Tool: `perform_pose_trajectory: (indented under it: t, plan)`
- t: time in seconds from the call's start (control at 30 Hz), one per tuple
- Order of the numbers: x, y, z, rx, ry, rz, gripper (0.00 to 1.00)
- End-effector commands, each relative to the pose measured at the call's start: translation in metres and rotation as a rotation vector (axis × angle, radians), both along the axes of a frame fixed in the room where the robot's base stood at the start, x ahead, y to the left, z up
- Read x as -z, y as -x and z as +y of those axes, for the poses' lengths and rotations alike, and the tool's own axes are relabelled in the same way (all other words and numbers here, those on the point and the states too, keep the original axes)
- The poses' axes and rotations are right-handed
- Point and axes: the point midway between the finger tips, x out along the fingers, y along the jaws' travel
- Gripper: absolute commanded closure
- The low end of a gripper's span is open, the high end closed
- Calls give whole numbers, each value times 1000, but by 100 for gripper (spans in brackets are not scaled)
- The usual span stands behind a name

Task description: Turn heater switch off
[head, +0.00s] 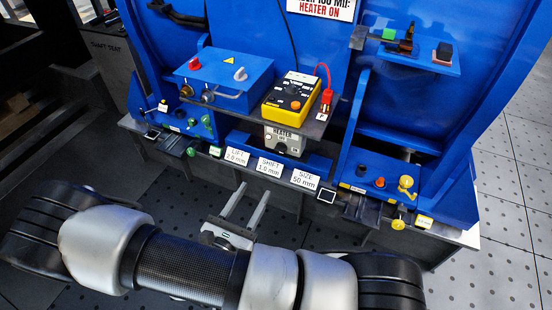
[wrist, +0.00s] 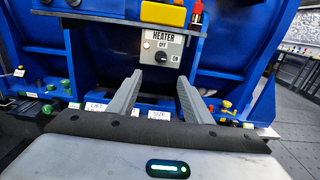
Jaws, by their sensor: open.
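The heater switch is a dark round knob (wrist: 161,57) on a pale panel (wrist: 176,46) marked HEATER, with OFF above the knob and ON at its lower right. The direction of its pointer is too small to tell. A small light spot (wrist: 147,45) shows left of the knob. In the head view the panel (head: 285,139) hangs below the shelf with the yellow box. My gripper (head: 254,190) is open and empty, in front of and below the panel. In the wrist view its fingertips (wrist: 160,76) spread either side below the knob, apart from it.
A yellow control box (head: 291,97) and a blue box (head: 226,78) sit on the shelf above the panel. Label cards (head: 270,167) line the front ledge below. Green knobs (head: 192,122) stand left, and yellow fittings (head: 405,187) stand right. Free room lies before the bench.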

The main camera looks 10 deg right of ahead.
Motion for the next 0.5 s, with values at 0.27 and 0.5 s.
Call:
perform_pose_trajectory:
  t: [0.27, 0.5]
  plan:
    - [1, -47, -37, 8, 1, -1, 55]
    - [1, -89, -67, 8, -1, -1, 55]
